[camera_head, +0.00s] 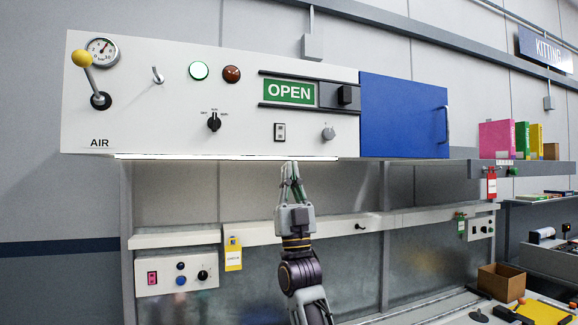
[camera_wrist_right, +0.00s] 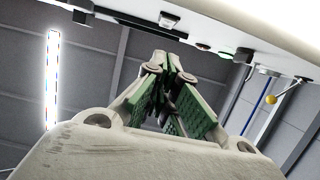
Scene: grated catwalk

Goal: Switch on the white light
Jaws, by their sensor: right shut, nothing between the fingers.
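The white control panel (camera_head: 130,115) has a round white lamp with a green rim (camera_head: 199,70) and a dark red lamp (camera_head: 231,74). A small rocker switch (camera_head: 280,131) sits low on the panel, between a black rotary knob (camera_head: 214,122) and a grey key-like knob (camera_head: 328,133). A bright white strip (camera_head: 220,157) runs along the panel's lower edge. My right gripper (camera_head: 290,167) points up just below the rocker switch, shut and empty, apart from it in the picture. In the wrist view its green-padded fingers (camera_wrist_right: 170,62) meet below the rocker switch (camera_wrist_right: 169,20). My left gripper is out of view.
A yellow-ball lever (camera_head: 82,59), gauge (camera_head: 102,48) and toggle (camera_head: 157,75) are at the panel's left. A sliding OPEN sign (camera_head: 290,92) and blue door (camera_head: 402,115) are at its right. A lower panel (camera_head: 176,270) with buttons stands below left.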

